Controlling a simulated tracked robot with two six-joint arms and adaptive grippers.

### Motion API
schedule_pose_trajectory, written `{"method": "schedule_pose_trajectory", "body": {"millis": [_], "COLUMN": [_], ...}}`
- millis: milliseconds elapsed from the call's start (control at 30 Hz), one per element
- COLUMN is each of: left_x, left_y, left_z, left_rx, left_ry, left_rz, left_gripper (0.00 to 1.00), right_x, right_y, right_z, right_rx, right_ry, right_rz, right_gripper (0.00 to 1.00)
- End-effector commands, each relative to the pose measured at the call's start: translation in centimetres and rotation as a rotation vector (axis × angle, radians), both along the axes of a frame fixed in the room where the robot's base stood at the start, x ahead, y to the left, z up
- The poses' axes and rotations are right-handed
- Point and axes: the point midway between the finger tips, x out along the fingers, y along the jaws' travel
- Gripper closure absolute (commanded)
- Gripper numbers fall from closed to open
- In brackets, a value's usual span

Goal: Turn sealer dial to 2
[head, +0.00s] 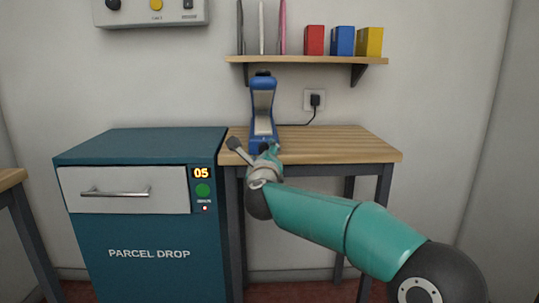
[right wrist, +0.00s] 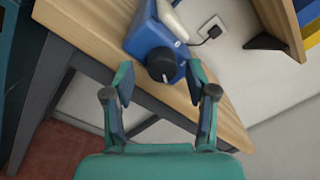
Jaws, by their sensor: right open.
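The blue sealer (head: 263,100) stands on the wooden table near its left end in the head view. Part of its blue body (right wrist: 152,35) shows in the right wrist view. Its round black dial (right wrist: 161,65) faces my right gripper there; the setting and any numbers are too small to read. My right gripper (right wrist: 160,88) is open and empty, its two fingers apart, with the dial ahead between the fingertips. In the head view my right gripper (head: 268,152) is in front of the sealer's lower end and hides the dial. My left gripper is not in view.
The wooden table (head: 340,143) has free room right of the sealer. A teal parcel drop cabinet (head: 150,235) stands left. A wall socket with a black plug (head: 315,100) is behind. A shelf (head: 305,60) with small boxes hangs above.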

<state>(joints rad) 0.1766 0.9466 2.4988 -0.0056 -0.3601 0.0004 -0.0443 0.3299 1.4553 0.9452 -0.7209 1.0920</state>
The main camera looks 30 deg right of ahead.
Motion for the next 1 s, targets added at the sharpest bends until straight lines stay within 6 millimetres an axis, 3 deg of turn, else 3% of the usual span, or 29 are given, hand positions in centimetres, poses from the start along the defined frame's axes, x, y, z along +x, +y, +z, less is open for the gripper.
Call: {"method": "schedule_pose_trajectory", "body": {"millis": [267,800,1000], "left_x": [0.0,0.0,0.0], "left_y": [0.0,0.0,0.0], "left_z": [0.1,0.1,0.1], "left_rx": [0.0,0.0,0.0], "left_ry": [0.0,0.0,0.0], "left_rz": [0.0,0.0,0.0], "left_gripper": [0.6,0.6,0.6], "right_x": [-0.8,-8.8,-10.1], "right_y": [0.5,5.7,6.5], "right_z": [0.2,-0.3,-0.5], "right_rx": [-0.001,-0.001,0.0], "right_ry": [-0.002,-0.001,0.0], "right_rz": [0.001,0.004,0.0], "right_gripper": [0.43,0.43,0.43]}}
